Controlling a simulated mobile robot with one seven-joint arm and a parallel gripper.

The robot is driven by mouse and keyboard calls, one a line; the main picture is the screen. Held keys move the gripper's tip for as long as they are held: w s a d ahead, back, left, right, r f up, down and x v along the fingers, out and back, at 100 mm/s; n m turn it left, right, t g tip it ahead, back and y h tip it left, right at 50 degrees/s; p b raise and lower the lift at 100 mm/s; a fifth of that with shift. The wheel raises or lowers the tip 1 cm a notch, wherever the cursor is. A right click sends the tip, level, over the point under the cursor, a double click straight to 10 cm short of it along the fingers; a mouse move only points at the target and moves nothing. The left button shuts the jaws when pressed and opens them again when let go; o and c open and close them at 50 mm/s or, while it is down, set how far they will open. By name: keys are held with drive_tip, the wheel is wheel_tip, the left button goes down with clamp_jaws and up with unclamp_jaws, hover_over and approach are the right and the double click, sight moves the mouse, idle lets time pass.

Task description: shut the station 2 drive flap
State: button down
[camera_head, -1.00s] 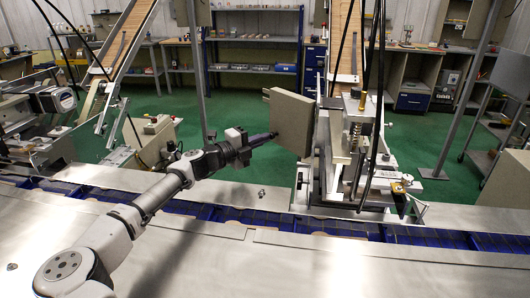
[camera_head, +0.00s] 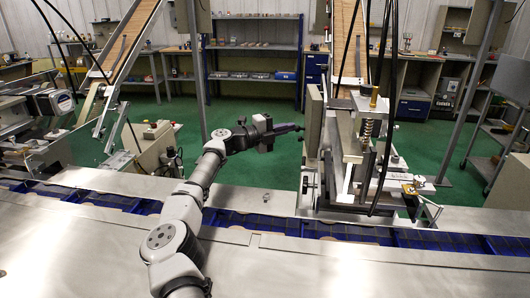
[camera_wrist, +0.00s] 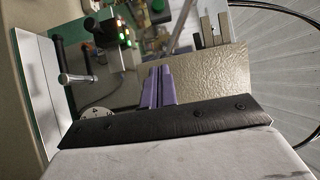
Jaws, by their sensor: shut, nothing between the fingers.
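The station 2 drive flap (camera_head: 313,125) is a beige panel on the left side of the wrapper station right of centre. In the head view it stands upright and nearly edge-on, close along the machine's side. I cannot tell whether it is fully against the housing. My gripper (camera_head: 301,127) is shut and empty, pointing right, with its tips at or very near the flap's outer face; contact is not clear. In the wrist view my purple fingers (camera_wrist: 158,72) are together in front of a beige textured panel (camera_wrist: 215,82), which looks like the flap.
The station (camera_head: 360,135) has a spring post and hanging black cables. A blue conveyor (camera_head: 270,222) crosses in front, with bare metal tabletop (camera_head: 330,270) nearer me. Another station with a control box (camera_head: 155,145) stands left. Green floor lies open behind my gripper.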

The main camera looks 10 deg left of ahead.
drive_tip(key=shift+x, duration=0.85)
